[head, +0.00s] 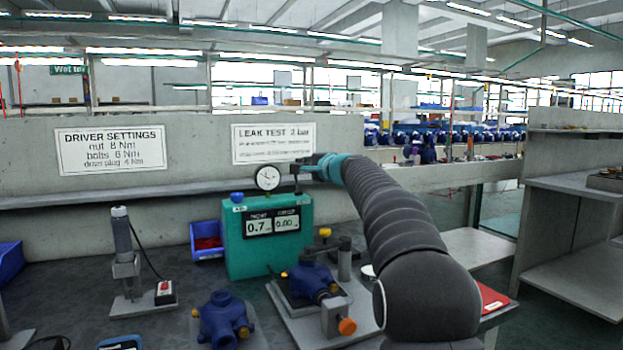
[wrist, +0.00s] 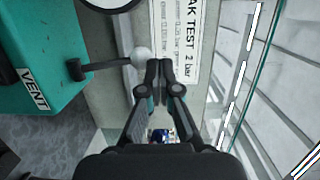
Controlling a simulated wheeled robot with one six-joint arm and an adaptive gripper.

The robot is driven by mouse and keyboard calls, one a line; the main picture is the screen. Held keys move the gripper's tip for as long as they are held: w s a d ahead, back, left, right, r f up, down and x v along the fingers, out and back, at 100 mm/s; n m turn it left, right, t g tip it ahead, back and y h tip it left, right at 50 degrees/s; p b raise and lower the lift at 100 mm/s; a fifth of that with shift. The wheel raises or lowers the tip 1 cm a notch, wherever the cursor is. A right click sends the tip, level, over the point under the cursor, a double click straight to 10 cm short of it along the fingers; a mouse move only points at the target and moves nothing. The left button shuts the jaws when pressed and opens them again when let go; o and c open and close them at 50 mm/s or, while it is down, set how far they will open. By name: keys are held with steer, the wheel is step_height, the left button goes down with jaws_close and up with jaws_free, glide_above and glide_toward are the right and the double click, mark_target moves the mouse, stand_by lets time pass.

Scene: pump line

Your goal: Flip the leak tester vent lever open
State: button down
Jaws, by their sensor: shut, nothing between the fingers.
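The leak tester (head: 235,258) is a teal box on the bench with a round dial and two displays, one reading 0.7. It fills the left of the wrist view (wrist: 35,50), with a VENT label on it. The vent lever (wrist: 105,65) is a dark rod with a pale ball knob (wrist: 141,57), standing out from the tester's top. My gripper (wrist: 159,66) is shut and empty, its fingertips just beside the knob; whether they touch I cannot tell. In the head view my gripper (head: 303,167) is above the tester's right top corner, small and partly hidden by my arm.
A blue pump (head: 312,280) sits in a fixture right of the tester, with an orange knob (head: 347,326). Another blue pump (head: 222,318) stands in front. A blue bin (head: 205,238) and a driver stand (head: 125,265) are left. A concrete wall with signs (head: 272,143) stands close behind.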

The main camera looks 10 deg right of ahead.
steer(key=shift+w+a, duration=0.15)
steer(key=shift+w, duration=0.4)
stand_by(0.4)
steer(key=s+d+r, duration=0.4)
steer(key=s+r, duration=0.4)
steer(key=s, duration=0.2)
steer(key=shift+s+d, duration=0.2)
steer(key=shift+s, duration=0.1)
